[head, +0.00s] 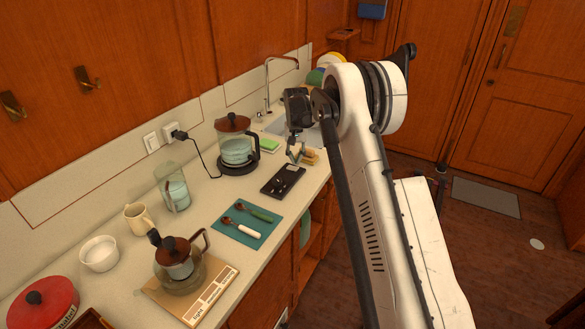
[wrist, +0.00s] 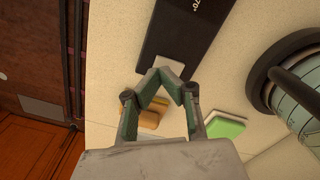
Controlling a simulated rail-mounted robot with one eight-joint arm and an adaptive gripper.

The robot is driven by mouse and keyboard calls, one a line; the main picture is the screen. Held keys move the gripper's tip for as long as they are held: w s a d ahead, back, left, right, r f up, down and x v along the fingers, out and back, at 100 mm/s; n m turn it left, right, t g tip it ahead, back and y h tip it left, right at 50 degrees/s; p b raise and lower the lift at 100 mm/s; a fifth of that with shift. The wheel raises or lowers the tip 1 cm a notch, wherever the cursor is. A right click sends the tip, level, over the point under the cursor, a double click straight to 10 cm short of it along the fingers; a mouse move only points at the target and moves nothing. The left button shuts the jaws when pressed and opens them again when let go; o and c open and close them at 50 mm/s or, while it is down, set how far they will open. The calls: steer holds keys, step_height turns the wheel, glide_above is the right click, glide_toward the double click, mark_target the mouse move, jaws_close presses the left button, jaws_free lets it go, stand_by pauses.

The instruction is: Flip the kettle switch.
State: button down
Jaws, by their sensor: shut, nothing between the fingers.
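The glass kettle (head: 236,153) with a brown lid stands on a round black base (head: 238,167) against the back of the counter. Its base (wrist: 262,82) shows at the right of the wrist view. A black control panel (head: 271,187) lies in front of the kettle, with small light markings. In the wrist view the panel (wrist: 178,30) carries a "70°" label and a pale grey patch (wrist: 177,67) at its near end, likely the switch. My gripper (head: 296,160) is shut and empty above that end. Its fingertips (wrist: 163,74) overlap the patch in view; contact cannot be told.
A green sponge (head: 269,146) and tan blocks (head: 311,157) lie near the sink (head: 302,132). The kettle's cord runs to a wall socket (head: 171,129).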

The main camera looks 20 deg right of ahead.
mark_target(296, 168)
steer(key=shift+f+b, duration=1)
steer(key=shift+f, duration=0.3)
stand_by(0.9)
steer(key=shift+r+p, duration=0.8)
steer(key=shift+r, duration=2.7)
